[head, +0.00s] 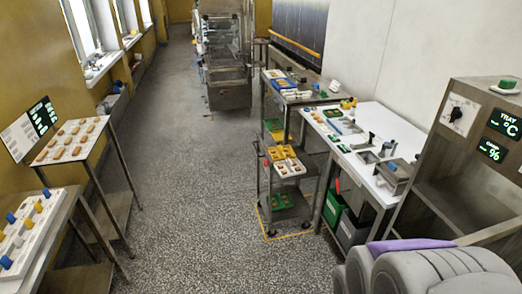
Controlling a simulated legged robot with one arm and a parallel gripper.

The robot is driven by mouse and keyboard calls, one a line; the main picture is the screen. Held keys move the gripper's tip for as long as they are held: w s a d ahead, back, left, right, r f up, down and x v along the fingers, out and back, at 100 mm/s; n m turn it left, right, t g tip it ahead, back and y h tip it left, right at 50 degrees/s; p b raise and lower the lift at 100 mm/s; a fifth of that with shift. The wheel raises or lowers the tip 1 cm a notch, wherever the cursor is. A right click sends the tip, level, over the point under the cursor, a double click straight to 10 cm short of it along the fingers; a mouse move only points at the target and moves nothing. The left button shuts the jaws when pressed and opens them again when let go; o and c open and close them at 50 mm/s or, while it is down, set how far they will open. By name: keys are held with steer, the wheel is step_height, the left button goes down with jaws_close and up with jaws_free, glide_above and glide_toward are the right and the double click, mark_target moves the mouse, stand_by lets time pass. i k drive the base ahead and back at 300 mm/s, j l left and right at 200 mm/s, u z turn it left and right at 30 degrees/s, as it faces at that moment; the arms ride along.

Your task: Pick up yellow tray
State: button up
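A yellow tray (281,153) lies on the upper shelf of a grey metal cart (262,172) right of the picture's middle. It seems to hold small pieces, too small to make out. A white tray with brownish pieces (289,168) lies just in front of it on the same shelf.
A green tray (281,201) lies on the cart's low shelf. A white-topped bench (375,180) with small parts stands right of the cart. A control cabinet (460,140) stands farther right. Slanted tables (72,142) line the left. The speckled floor (195,190) between is clear.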

mark_target(279, 152)
steer(key=i+j+z, duration=0.3)
steer(key=i+j, duration=0.85)
steer(key=i, duration=0.55)
steer(key=i+j+z, duration=0.35)
steer(key=i+j, duration=1.15)
